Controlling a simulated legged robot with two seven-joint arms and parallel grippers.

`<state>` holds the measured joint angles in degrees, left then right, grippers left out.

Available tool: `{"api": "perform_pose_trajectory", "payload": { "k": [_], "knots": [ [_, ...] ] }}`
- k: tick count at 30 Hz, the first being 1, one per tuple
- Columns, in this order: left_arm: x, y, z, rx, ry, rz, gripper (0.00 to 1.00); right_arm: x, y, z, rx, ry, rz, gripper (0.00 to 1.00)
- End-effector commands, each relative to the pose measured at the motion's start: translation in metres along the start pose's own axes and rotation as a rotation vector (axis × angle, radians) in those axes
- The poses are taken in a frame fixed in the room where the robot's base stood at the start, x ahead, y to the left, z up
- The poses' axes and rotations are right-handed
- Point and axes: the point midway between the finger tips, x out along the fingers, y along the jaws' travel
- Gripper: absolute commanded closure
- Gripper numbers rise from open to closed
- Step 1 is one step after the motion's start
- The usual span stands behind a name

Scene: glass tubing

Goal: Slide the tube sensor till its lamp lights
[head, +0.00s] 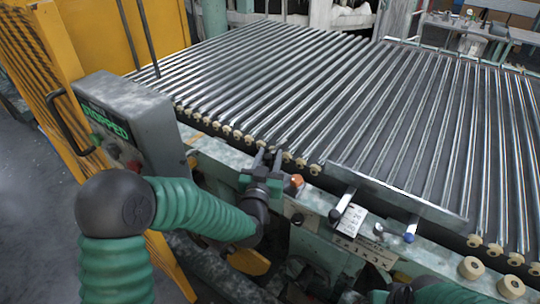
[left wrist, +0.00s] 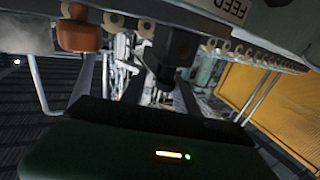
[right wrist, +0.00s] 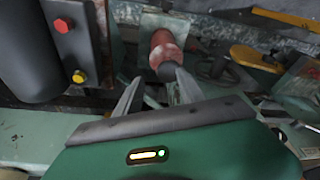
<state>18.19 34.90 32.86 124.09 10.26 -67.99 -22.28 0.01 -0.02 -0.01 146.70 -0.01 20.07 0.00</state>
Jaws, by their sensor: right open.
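A dark block (left wrist: 180,48) with a narrower lower end, possibly the tube sensor, hangs below the roller rail in the left wrist view. I cannot make out a lit lamp on it. My left gripper (head: 268,157) is at the conveyor's front rail, and its fingers stand apart. In the left wrist view the block is near the right finger's tip; contact cannot be told. My right gripper (right wrist: 153,85) is open, with a red cylinder (right wrist: 164,48) with a dark end just beyond its fingertips.
Glass tubes (head: 395,110) lie across the conveyor. A control box (head: 150,120) reading STOPPED stands at the left. An orange knob (head: 297,180) is right of my left gripper.

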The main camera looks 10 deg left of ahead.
Motion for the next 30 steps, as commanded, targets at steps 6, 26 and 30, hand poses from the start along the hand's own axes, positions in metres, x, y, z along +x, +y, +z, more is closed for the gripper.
{"api": "perform_pose_trajectory", "payload": {
  "k": [6, 26, 30],
  "knots": [
    [0.0008, 0.0003, 0.0010, -0.001, -0.002, 0.002, 0.96, 0.0001, -0.0001, -0.0001, 0.000, 0.000, 0.000, 0.54],
    [0.0002, -0.0008, 0.0034, -0.001, -0.008, -0.001, 1.00, 0.0003, -0.0001, -0.0002, 0.000, 0.000, 0.000, 0.54],
    [0.0001, -0.0009, 0.0038, 0.000, -0.009, -0.001, 1.00, 0.0003, -0.0001, -0.0001, 0.000, 0.000, 0.000, 0.54]
  ]
}}
